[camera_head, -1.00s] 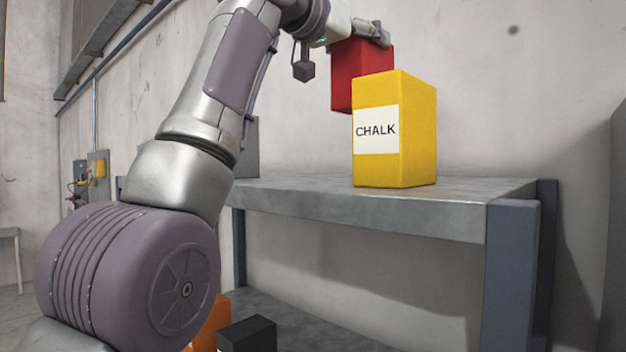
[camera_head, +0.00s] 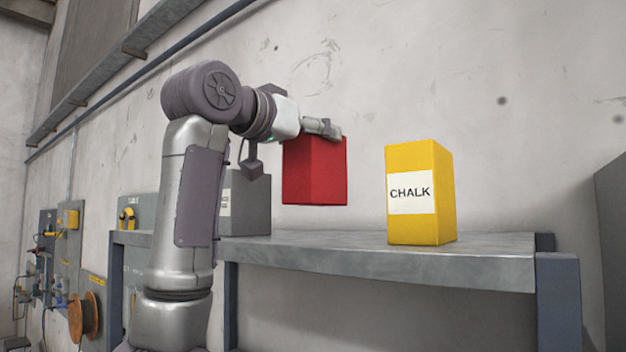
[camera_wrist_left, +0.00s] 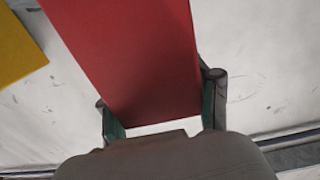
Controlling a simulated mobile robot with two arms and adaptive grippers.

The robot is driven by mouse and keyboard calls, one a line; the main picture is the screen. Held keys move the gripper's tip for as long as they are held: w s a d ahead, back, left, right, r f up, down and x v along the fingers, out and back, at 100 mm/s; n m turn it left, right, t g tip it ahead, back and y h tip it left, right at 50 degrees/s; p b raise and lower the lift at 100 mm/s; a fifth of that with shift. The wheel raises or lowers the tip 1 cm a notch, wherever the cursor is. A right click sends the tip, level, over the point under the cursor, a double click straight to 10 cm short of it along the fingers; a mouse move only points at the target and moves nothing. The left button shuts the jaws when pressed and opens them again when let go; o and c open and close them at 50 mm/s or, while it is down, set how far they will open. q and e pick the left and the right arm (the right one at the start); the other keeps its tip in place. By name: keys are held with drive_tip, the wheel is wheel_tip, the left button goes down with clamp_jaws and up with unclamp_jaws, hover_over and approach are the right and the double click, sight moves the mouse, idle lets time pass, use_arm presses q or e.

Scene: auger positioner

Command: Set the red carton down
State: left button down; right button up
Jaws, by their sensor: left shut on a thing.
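The red carton (camera_head: 315,175) hangs above the grey metal shelf (camera_head: 400,265), with a visible gap beneath it. My left gripper (camera_head: 325,130) is shut on its top part. In the left wrist view the red carton (camera_wrist_left: 135,55) sits between the two fingers of my left gripper (camera_wrist_left: 163,108). A yellow carton marked CHALK (camera_head: 420,195) stands upright on the shelf, to the right of the red one and apart from it. My right gripper is not in view.
A grey box (camera_head: 245,203) stands on the shelf behind my left arm. The shelf top between it and the yellow carton looks clear. The wall is behind. A panel with an orange reel (camera_head: 85,315) is at far left.

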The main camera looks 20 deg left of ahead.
sight(290, 162)
use_arm(q)
drive_tip(key=shift+d+f, duration=0.2)
drive_tip(key=shift+f, duration=0.2)
drive_tip(key=shift+s+a+f, duration=0.15)
drive_tip(key=shift+a+f, duration=0.05)
drive_tip(key=f, duration=0.1)
drive_tip(key=a+f, duration=0.1)
drive_tip(key=f+p, duration=0.1)
drive_tip(key=shift+s+a+f, duration=0.25)
drive_tip(key=shift+s+a, duration=0.05)
drive_tip(key=shift+s, duration=0.05)
drive_tip(key=shift+w+d+f, duration=0.1)
drive_tip(key=shift+d+f, duration=0.05)
drive_tip(key=shift+w+d, duration=0.1)
drive_tip(key=shift+d, duration=0.15)
drive_tip(key=shift+f+b, duration=0.2)
drive_tip(key=shift+b, duration=0.1)
drive_tip(key=shift+c, duration=1.2)
unclamp_jaws()
drive_tip(key=shift+a, duration=0.15)
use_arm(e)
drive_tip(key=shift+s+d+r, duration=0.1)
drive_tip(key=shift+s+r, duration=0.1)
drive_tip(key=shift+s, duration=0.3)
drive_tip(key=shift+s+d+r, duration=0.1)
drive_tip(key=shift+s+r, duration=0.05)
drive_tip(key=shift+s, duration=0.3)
